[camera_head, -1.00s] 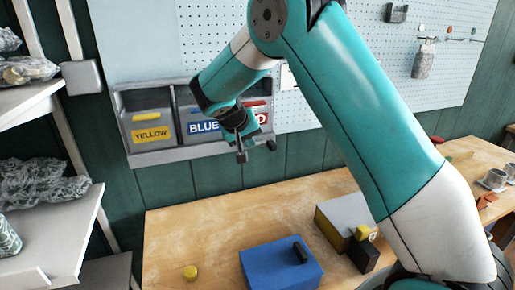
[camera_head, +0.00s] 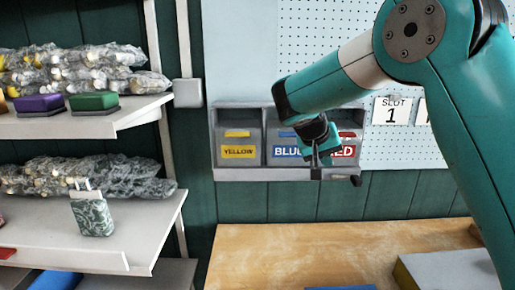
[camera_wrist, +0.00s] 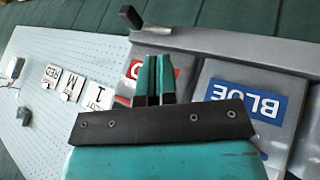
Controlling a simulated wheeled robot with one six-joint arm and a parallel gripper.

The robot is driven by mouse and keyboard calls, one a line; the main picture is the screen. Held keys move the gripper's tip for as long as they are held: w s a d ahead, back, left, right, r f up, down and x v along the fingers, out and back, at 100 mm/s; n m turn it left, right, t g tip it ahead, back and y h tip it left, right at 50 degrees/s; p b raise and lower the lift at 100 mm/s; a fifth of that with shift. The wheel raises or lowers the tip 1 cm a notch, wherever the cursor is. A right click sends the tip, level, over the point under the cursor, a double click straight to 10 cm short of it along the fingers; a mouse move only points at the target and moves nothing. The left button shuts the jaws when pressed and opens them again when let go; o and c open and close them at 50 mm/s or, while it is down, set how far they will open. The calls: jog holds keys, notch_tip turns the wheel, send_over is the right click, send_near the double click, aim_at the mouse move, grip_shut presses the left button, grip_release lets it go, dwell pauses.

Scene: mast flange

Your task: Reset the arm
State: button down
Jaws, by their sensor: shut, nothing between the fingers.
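My gripper (camera_head: 316,168) is in front of the wall rack of labelled bins in the head view, over the workbench. It covers part of the BLUE and RED bins. In the wrist view its two teal fingers (camera_wrist: 155,80) are side by side, shut and empty. My arm is bent, coming in from the right. The YELLOW bin (camera_head: 238,150) is clear to the left. The BLUE bin's label (camera_wrist: 256,104) shows large in the wrist view, and the RED label is partly behind the fingers.
The wooden bench (camera_head: 290,245) has a clear stretch below the gripper. A blue box (camera_head: 340,288) and a grey-topped box (camera_head: 450,270) are cut off at the lower edge. Shelves (camera_head: 80,258) with wrapped goods stand left. A pegboard (camera_wrist: 50,75) with small signs hangs beside the bins.

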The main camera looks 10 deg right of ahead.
jog(key=s+a+n+g+y+b, duration=0.1)
jog(key=s+a+n+y, duration=0.2)
jog(key=s, duration=0.8)
jog(key=s+a+f+n+g+y+b, duration=0.1)
jog(key=s+a+n+y, duration=0.3)
jog(key=s+a, duration=0.4)
jog(key=s+a+f+n+g+y+b, duration=0.1)
jog(key=s+a+n+y, duration=0.2)
jog(key=s, duration=1.2)
jog(key=shift+a+f+n+y, duration=0.2)
jog(key=shift+a+n+y, duration=0.15)
jog(key=shift+a, duration=0.85)
jog(key=c, duration=1.8)
grip_release()
jog(key=shift+c, duration=0.2)
